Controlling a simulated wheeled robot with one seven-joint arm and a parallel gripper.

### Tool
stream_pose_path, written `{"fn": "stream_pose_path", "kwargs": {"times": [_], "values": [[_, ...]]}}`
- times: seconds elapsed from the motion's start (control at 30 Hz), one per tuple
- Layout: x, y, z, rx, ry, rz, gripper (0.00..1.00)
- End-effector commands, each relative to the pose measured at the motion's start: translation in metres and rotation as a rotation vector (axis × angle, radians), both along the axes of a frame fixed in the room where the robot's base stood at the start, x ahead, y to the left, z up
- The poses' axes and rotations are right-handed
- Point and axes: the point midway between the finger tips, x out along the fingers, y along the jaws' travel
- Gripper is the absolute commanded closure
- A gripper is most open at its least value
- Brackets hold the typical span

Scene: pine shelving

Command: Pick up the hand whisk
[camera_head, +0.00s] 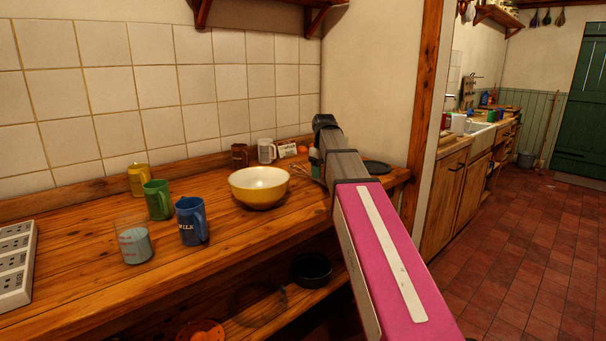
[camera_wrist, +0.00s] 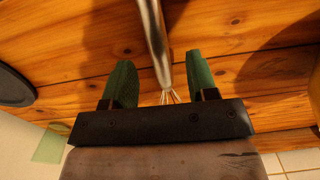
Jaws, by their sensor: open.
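The hand whisk (camera_wrist: 153,32) shows in the wrist view as a shiny metal handle running down from the top edge, with thin wires at its lower end. My gripper (camera_wrist: 158,62) is open, with one green finger on each side of the whisk. Gaps show between the whisk and both fingers. The ends of the wires are hidden behind the gripper's dark body. In the head view my arm hides most of the gripper and whisk; thin wires (camera_head: 299,170) show just right of the yellow bowl.
The yellow bowl (camera_head: 259,186) stands left of my arm on the wooden counter (camera_head: 85,268). A dark plate (camera_head: 376,167) lies to the right. A brown mug (camera_head: 239,155) and a white mug (camera_head: 266,151) stand near the tiled wall. Several cups stand farther left.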

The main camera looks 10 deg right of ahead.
Motion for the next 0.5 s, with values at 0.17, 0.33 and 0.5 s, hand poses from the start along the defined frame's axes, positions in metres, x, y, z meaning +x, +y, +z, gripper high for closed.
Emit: {"fn": "stream_pose_path", "kwargs": {"times": [0.17, 0.33, 0.5], "values": [[-0.002, -0.001, -0.026, 0.000, 0.001, 0.000, 0.47], [-0.001, -0.001, -0.034, 0.000, 0.000, 0.000, 0.47], [-0.001, -0.001, -0.033, 0.000, 0.000, 0.000, 0.54]]}}
